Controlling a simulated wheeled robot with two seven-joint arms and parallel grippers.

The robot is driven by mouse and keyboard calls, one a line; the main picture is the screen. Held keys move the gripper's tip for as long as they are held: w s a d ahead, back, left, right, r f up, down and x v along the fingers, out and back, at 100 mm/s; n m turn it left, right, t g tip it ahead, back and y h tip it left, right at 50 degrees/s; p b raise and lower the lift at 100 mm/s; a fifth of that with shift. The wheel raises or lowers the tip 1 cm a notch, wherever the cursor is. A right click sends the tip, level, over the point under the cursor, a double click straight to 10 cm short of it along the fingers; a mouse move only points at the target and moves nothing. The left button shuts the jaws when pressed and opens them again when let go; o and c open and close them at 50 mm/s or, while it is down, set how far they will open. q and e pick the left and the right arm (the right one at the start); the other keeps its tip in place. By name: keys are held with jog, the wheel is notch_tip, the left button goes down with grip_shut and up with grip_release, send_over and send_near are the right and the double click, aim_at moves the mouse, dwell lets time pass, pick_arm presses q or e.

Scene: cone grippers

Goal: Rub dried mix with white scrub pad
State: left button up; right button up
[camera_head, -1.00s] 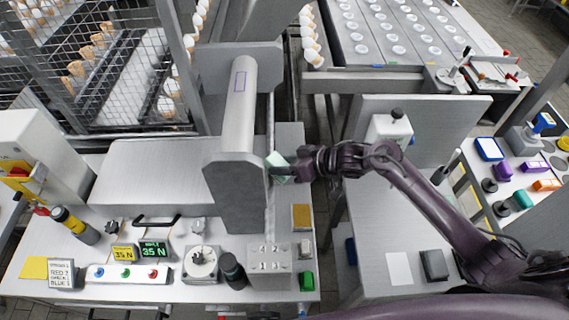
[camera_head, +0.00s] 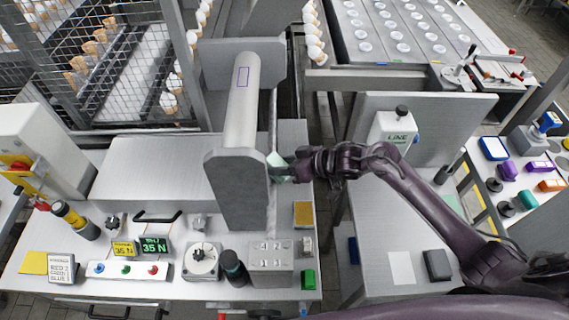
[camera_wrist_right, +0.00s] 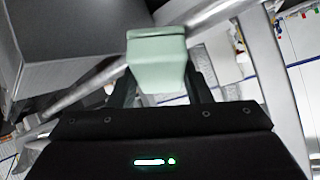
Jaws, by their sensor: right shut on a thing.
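My right gripper (camera_head: 288,166) is shut on a pale, greenish-white scrub pad (camera_wrist_right: 157,62), which sticks out past the fingertips in the right wrist view. In the head view the pad (camera_head: 276,161) is at the right edge of the grey end plate (camera_head: 236,190) of a metal roller (camera_head: 243,98); I cannot tell whether it touches. A thin blue rectangle is outlined on the roller. I cannot make out the dried mix, and the pad's far face is hidden. My left gripper is not in view.
A control box (camera_head: 270,262), a dial (camera_head: 201,261), a green display (camera_head: 154,247) and a tan pad (camera_head: 303,214) sit on the front of the bench. A wire cage (camera_head: 110,60) with cones stands at the back left. A side table (camera_head: 385,215) is right of the bench.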

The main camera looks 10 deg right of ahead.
jog(key=shift+w+d, duration=0.15)
jog(key=shift+w, duration=1)
jog(key=shift+s+a+f+p, duration=0.1)
jog(key=shift+s+a+p, duration=0.1)
jog(key=shift+s+p, duration=0.85)
jog(key=shift+s+f, duration=0.15)
jog(key=shift+s, duration=0.05)
